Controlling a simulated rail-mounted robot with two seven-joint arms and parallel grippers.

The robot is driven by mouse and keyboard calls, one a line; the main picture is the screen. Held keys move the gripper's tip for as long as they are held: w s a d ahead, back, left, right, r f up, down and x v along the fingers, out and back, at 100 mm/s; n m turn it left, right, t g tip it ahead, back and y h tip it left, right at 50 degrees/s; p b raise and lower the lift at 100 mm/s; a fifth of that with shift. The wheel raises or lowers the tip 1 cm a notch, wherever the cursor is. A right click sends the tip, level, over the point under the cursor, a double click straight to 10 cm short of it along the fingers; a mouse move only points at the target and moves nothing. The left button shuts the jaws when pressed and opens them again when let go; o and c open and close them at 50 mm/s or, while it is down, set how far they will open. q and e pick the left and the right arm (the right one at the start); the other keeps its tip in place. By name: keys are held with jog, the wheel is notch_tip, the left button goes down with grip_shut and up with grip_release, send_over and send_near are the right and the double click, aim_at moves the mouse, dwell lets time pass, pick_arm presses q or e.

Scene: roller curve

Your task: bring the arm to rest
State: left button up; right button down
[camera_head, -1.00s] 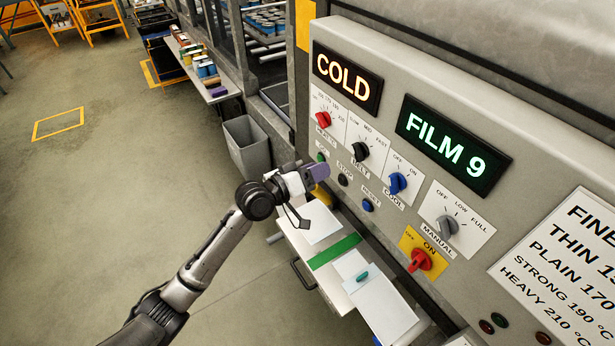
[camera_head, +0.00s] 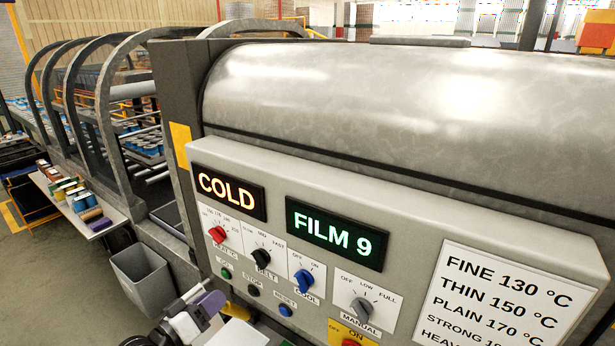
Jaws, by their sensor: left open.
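My left gripper (camera_head: 212,303) shows at the bottom edge, in front of the lower left corner of the machine's control panel (camera_head: 232,163). Its jaws are open, and I see nothing between them. It looks close to the panel, but I cannot tell the exact gap. Only the wrist end of my left arm shows; the rest is below the picture. My right gripper is not in view.
The panel has a red knob (camera_head: 217,234), a black knob (camera_head: 262,258), a blue knob (camera_head: 304,281) and a grey knob (camera_head: 361,310). A grey bin (camera_head: 143,279) stands left of the gripper. A shelf (camera_head: 101,223) holds several coloured items. Open floor lies far left.

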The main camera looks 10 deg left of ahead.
pick_arm(q)
jog(key=s+d+f+m+g+y+p, duration=0.1)
jog(key=s+f+g+y+p, duration=0.1)
jog(key=s, duration=1)
jog(key=s+d+f+m+g+y+p, duration=0.2)
jog(key=s+f+g, duration=0.4)
jog(key=s, duration=0.7)
jog(key=s+d+f+m+g+y+p, duration=0.1)
jog(key=s+d+f+g+y+p, duration=0.1)
jog(key=s, duration=1)
notch_tip(320, 180, down, 4)
jog(key=g+y+p, duration=0.1)
jog(key=g+p, duration=0.1)
jog(key=p, duration=0.1)
jog(key=shift+s+d+m+y, duration=0.15)
jog(key=shift+s+m+y, duration=0.1)
jog(key=shift+m+y, duration=0.05)
jog(key=shift+f, duration=0.1)
